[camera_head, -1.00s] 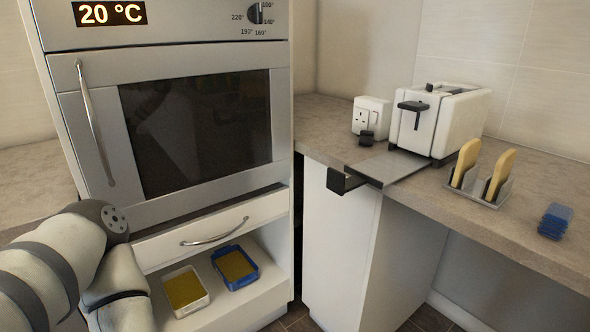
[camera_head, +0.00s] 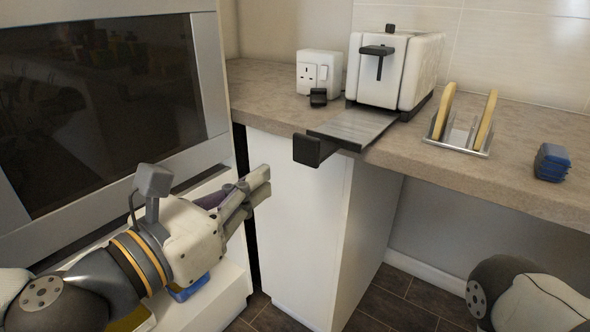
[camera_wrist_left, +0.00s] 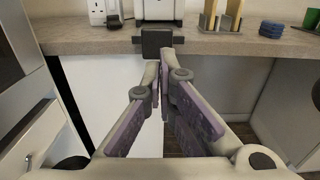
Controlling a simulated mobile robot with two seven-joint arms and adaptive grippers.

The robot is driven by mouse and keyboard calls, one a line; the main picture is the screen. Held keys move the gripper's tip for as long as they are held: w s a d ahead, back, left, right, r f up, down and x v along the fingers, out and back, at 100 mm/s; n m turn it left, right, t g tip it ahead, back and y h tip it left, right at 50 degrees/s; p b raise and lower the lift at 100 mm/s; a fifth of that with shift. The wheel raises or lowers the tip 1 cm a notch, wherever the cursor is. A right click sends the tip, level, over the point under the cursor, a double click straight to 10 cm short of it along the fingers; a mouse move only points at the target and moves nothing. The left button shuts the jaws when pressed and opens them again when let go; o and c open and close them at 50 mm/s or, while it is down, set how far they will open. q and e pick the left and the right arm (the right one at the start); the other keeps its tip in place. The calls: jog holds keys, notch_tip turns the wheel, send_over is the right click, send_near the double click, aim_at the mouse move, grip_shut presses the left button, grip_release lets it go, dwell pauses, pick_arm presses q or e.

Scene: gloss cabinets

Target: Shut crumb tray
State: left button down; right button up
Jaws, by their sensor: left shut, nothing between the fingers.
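The crumb tray (camera_head: 352,127) is a flat grey metal plate sticking out from under the white toaster (camera_head: 396,68) and over the counter's front edge. Its black handle (camera_head: 307,150) is at the outer end. In the left wrist view the handle (camera_wrist_left: 157,43) appears just beyond my fingertips. My left gripper (camera_head: 266,180) is shut and empty, in front of the white cabinet, lower than the handle and to its left, apart from it in the head view. My right gripper is not in view; part of my right arm shows at the lower right.
A white socket box (camera_head: 319,72) with a black plug stands left of the toaster. A toast rack (camera_head: 462,138) with two slices and a blue sponge stack (camera_head: 551,162) stand to the right. The oven (camera_head: 100,110) is at left. Open space lies before the counter.

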aim_at(308, 148)
pick_arm(q)
jog(key=b+x, duration=0.1)
jog(key=x, duration=0.7)
jog(key=shift+w+d+r, duration=0.15)
jog(key=shift+d+r, duration=0.05)
jog(key=shift+d, duration=0.1)
jog(key=shift+w+d, duration=0.3)
jog(key=shift+w, duration=0.1)
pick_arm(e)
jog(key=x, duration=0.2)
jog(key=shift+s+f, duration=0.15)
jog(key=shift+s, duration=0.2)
